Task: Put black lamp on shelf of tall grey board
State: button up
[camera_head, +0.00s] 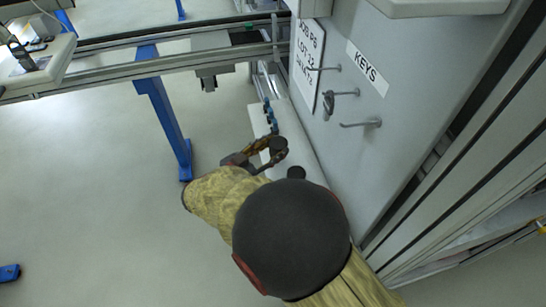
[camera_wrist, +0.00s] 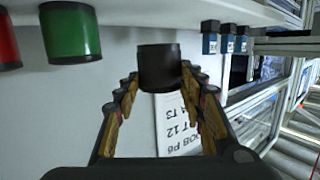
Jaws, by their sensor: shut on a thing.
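My gripper (camera_wrist: 160,85) is shut on the black lamp (camera_wrist: 160,67), a short dark cylinder between its fingertips. In the head view my gripper (camera_head: 262,154) holds the lamp (camera_head: 275,146) over or beside the white shelf (camera_head: 297,135) of the tall grey board (camera_head: 365,105). The wrist view is upside down, with the shelf (camera_wrist: 190,10) along its top edge. A strip of board shows between lamp and shelf there, so the lamp appears raised off it. My arm hides the shelf's near part in the head view.
A green lamp (camera_wrist: 70,35) and a red lamp (camera_wrist: 7,42) stand on the shelf to one side. Several blue blocks (camera_wrist: 210,37) stand on the other side. Hooks (camera_head: 362,123) and a paper sign (camera_head: 306,65) are on the board. A blue post (camera_head: 165,110) stands left.

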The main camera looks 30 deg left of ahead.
aim_at(271, 155)
jog(key=shift+w+a+f, duration=0.15)
jog(key=shift+w+f, duration=0.15)
jog(key=shift+f, duration=0.1)
jog(key=shift+a+f+b, duration=0.1)
jog(key=shift+f+b, duration=0.7)
jog(key=shift+f, duration=0.8)
jog(key=shift+f, duration=0.15)
jog(key=o, duration=1.1)
jog(key=shift+o, duration=0.4)
jog(key=shift+s+r, duration=0.1)
jog(key=shift+r, duration=0.2)
jog(key=p+v, duration=0.2)
jog(key=v, duration=0.9)
jog(key=shift+s+p, duration=0.3)
